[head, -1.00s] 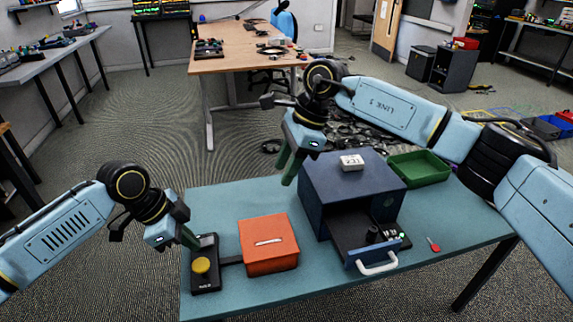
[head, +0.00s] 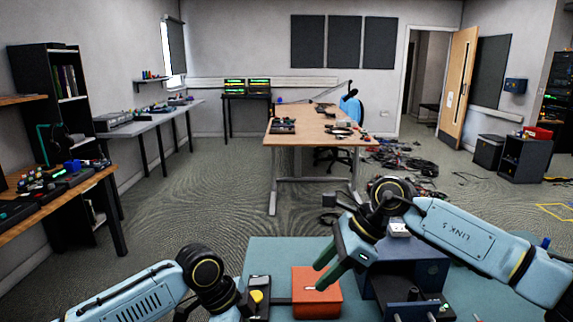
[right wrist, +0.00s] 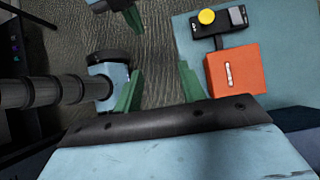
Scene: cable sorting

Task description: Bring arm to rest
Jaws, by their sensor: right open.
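My right gripper (head: 324,276) has green fingers pointing down and left, and in the head view it overlaps the edge of the orange box. The right wrist view shows its fingers (right wrist: 160,82) apart with nothing between them. My left gripper (head: 226,308) is at the bottom of the head view, beside the black device with a yellow button, with its fingers mostly cut off. A green finger of it shows at the top of the right wrist view (right wrist: 131,15). Its opening cannot be made out.
The teal table (head: 262,254) holds the orange box (head: 318,296), the black device (head: 258,291) and a dark blue box (head: 375,282), partly behind my right arm. A white item (head: 399,229) sits on the blue box. A wooden desk (head: 310,125) stands beyond, with cables on the floor.

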